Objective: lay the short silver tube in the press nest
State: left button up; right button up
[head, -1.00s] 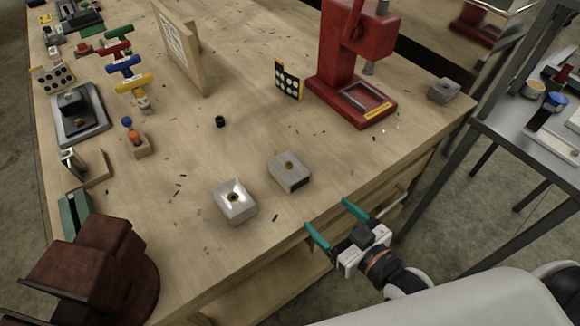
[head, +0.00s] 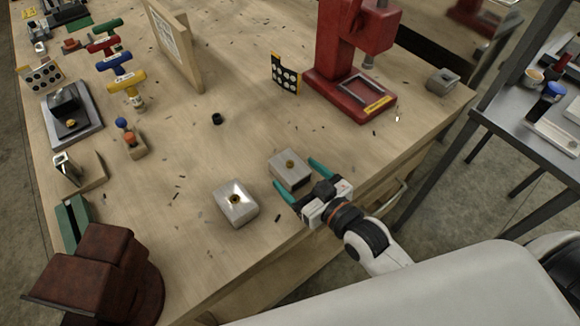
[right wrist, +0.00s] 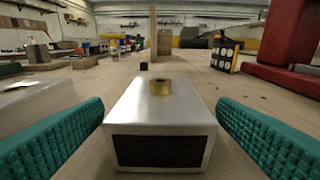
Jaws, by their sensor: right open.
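A short silver tube (head: 289,170) with a brass ring on top lies near the bench's front edge. In the right wrist view the tube (right wrist: 158,108) shows its dark near end. My right gripper (head: 296,174) is open, its teal fingertips on either side of that end, with no grip visible. A similar silver block (head: 236,204) with a brass-ringed hole lies to its left. The press nest (head: 357,91) is a framed recess in the base of the red press (head: 346,60); it looks empty. My left gripper is not in view.
A dot card (head: 285,74) stands left of the press, and a black cap (head: 217,119) lies mid-bench. A grey block (head: 442,81) lies at the right corner. Dark shavings dot the wood between tube and press, which is otherwise clear.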

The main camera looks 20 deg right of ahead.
aim_at(290, 168)
jog(key=x, duration=0.4)
jog(key=shift+s+d+r, duration=0.1)
jog(key=shift+s, duration=0.05)
jog(key=c, duration=1.2)
